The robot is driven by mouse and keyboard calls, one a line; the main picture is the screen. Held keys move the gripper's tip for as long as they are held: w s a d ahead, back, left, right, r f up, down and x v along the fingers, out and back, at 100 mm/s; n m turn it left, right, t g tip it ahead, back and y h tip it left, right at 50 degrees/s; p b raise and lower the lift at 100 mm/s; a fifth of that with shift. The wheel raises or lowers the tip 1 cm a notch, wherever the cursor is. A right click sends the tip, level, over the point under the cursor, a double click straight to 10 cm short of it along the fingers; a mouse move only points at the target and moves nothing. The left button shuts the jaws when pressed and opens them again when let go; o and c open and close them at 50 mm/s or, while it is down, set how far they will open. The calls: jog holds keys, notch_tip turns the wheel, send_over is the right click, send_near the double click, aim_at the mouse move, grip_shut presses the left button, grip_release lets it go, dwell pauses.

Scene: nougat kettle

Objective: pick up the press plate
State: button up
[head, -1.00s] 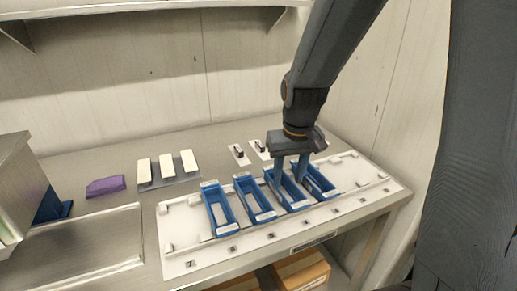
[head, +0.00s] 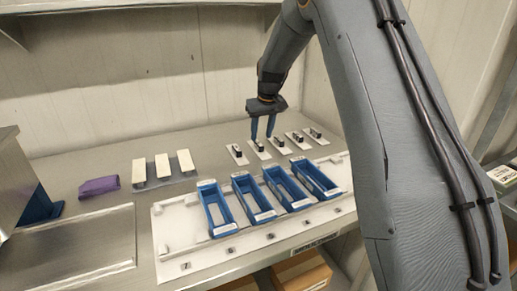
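The press plates appear to be the small white plates with dark upright handles, several in a row at the back of the bench. The second from the left, a press plate (head: 264,155), lies flat below my gripper. My gripper (head: 262,139) points down with its two dark fingers apart and nothing visible between them. The fingertips are close to this plate's dark handle; I cannot tell whether they are around it or just above it. The leftmost press plate (head: 241,160) lies just left of the gripper, and another press plate (head: 283,150) just right.
Several blue open trays (head: 243,209) stand in a white fixture board (head: 172,243) in front of the plates. White blocks (head: 162,167) on a grey base and a purple cloth-like item (head: 99,186) are to the left. My arm hides the board's right end.

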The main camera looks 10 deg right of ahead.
aim_at(259, 143)
jog(key=shift+a+p+x, duration=0.1)
jog(key=shift+p+x, duration=0.35)
jog(key=shift+x, duration=0.75)
jog(key=shift+a+p+x, duration=0.15)
jog(key=shift+p+x, duration=0.3)
jog(key=shift+x, duration=0.75)
grip_shut()
